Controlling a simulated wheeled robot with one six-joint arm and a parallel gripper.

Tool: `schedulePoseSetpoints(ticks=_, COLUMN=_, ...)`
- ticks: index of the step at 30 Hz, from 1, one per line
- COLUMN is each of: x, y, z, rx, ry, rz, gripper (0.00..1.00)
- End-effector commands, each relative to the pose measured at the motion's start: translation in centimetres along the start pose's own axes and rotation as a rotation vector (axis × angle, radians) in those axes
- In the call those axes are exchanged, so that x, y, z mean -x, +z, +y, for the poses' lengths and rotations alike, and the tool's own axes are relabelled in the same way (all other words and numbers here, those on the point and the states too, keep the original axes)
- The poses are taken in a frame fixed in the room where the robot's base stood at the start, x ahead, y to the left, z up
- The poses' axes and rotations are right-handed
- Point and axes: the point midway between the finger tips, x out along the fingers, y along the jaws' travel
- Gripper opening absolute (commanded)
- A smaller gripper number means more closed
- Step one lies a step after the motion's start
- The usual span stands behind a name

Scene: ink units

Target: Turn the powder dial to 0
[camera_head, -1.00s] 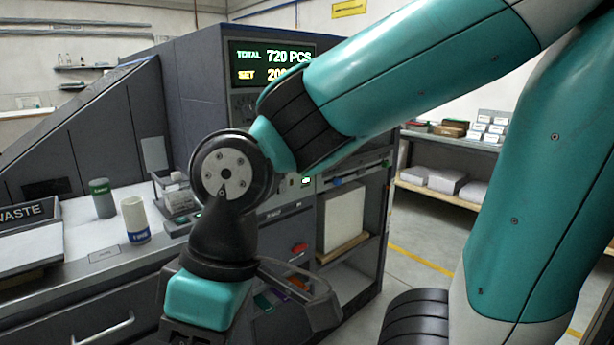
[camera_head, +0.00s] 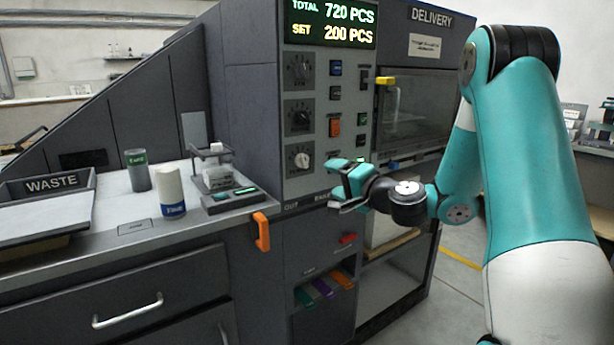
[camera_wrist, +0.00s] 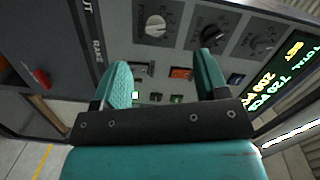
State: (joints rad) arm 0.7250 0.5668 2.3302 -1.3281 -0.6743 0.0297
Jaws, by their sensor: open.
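The powder dial is the lowest of three dials on the machine's front panel, with a whitish knob (camera_head: 302,160). In the wrist view the two fingers of my gripper (camera_wrist: 164,66) stand wide apart over the panel.
The display (camera_head: 332,22) reads total 720, set 200. An orange handle (camera_head: 261,231) juts out at the counter edge. A counter with two cylinders (camera_head: 170,192) lies left.

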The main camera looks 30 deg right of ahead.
Motion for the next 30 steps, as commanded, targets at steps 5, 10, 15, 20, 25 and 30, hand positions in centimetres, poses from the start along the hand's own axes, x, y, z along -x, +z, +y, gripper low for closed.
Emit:
schedulePoseSetpoints(ticks=5, x=0.1, y=-3.0, z=1.7, rx=-0.054, ry=-0.001, rz=0.11, gripper=0.67)
schedulePoseSetpoints(ticks=10, x=-2.5, y=-3.1, z=1.2, rx=-0.052, ry=-0.003, rz=0.105, gripper=0.67)
schedulePoseSetpoints(ticks=15, x=-6.4, y=-3.5, z=1.1, rx=-0.051, ry=-0.003, rz=0.103, gripper=0.67)
schedulePoseSetpoints(ticks=20, x=-10.1, y=-3.8, z=1.1, rx=-0.05, ry=-0.004, rz=0.102, gripper=0.67)
schedulePoseSetpoints(ticks=25, x=-13.6, y=-4.2, z=1.2, rx=-0.05, ry=-0.004, rz=0.104, gripper=0.67)
schedulePoseSetpoints(ticks=30, x=-15.8, y=-4.4, z=1.5, rx=-0.051, ry=-0.002, rz=0.104, gripper=0.67)
